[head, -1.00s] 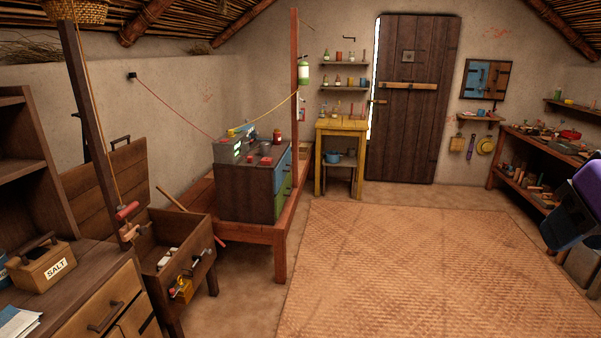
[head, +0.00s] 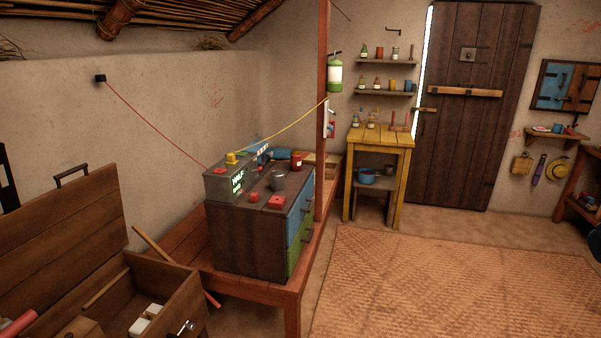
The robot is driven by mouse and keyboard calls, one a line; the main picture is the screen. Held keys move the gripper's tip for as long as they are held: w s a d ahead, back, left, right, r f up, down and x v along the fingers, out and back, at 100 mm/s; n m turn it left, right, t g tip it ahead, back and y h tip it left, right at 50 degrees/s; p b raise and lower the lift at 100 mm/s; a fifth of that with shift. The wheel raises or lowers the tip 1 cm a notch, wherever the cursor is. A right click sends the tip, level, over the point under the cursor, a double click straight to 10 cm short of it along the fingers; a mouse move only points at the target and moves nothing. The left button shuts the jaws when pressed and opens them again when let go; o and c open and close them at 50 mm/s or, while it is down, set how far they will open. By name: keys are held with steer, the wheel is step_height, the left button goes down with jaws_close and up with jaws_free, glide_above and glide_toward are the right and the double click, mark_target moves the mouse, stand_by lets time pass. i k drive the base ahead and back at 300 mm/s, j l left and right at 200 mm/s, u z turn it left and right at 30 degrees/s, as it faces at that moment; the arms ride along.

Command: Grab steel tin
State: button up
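My gripper is not in view; only a dark sliver shows at the right edge.
The cabinet stands on a low red-brown bench (head: 291,295) beside a red post (head: 322,110). An open wooden chest (head: 175,294) is at lower left, with a stick leaning out. A yellow table (head: 381,140) stands behind. The woven mat (head: 440,285) is clear.

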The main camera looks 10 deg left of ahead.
mark_target(277, 177)
steer(key=i+u, duration=0.2)
steer(key=i, duration=0.3)
steer(key=i+l+u, duration=0.2)
steer(key=i, duration=0.35)
steer(key=i+l+u, duration=0.2)
steer(key=i, duration=0.3)
steer(key=i+l+u, duration=0.3)
steer(key=u, duration=0.15)
steer(key=i+l+u, duration=0.7)
steer(key=l+u, duration=0.25)
